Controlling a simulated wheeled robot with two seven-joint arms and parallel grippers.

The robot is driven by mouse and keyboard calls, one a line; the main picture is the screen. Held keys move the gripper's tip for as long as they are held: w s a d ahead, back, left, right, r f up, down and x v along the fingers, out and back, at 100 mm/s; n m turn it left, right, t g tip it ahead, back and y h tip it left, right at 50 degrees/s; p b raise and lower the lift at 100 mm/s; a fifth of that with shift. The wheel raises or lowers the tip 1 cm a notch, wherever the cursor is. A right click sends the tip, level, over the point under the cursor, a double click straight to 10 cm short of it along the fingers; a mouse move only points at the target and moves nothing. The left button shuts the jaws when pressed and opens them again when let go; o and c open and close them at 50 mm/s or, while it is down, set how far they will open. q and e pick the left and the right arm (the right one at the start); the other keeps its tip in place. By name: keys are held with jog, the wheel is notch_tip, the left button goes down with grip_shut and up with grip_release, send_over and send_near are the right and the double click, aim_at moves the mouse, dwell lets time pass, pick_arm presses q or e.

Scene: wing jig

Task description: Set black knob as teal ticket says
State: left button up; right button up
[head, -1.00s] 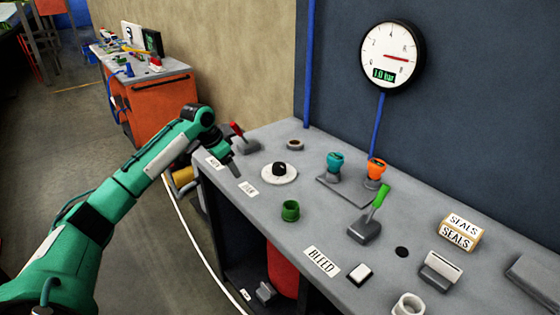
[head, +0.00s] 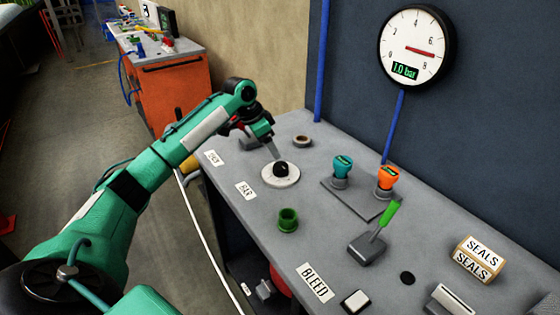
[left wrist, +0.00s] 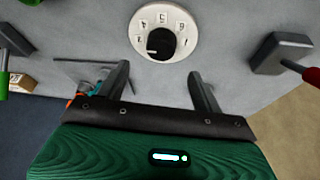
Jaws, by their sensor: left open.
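The black knob (head: 281,168) sits on a round white dial (head: 292,180) on the grey bench. In the left wrist view the knob (left wrist: 160,41) shows above the gap between my fingers, with numbers around it on the dial (left wrist: 143,22). My left gripper (head: 274,152) is open and empty, just above and beside the knob in the head view. Its two separated fingers (left wrist: 159,68) show in the left wrist view. A teal-topped piece (head: 342,164) stands on a grey plate; its marking is too small to read. I see no separate teal ticket. My right gripper is not in view.
An orange-topped piece (head: 387,178) stands beside the teal one. A green-handled lever (head: 372,239), green cup (head: 288,220) and SEALS box (head: 478,260) are on the bench (head: 330,240). A red-handled lever (left wrist: 283,54) stands near the dial. A gauge (head: 415,47) hangs on the wall.

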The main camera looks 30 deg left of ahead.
aim_at(281, 165)
pick_arm(q)
jog(key=x, duration=0.4)
jog(key=shift+w, duration=0.15)
jog(key=x, duration=0.3)
jog(key=shift+f+p, duration=0.15)
jog(key=shift+p, duration=0.2)
jog(key=shift+w+f, duration=0.1)
jog(key=shift+f, duration=0.15)
jog(key=shift+d+f, duration=0.1)
jog(key=shift+f, duration=0.05)
jog(key=shift+c, duration=0.2)
jog(key=c, duration=0.9)
jog(key=shift+c, duration=0.2)
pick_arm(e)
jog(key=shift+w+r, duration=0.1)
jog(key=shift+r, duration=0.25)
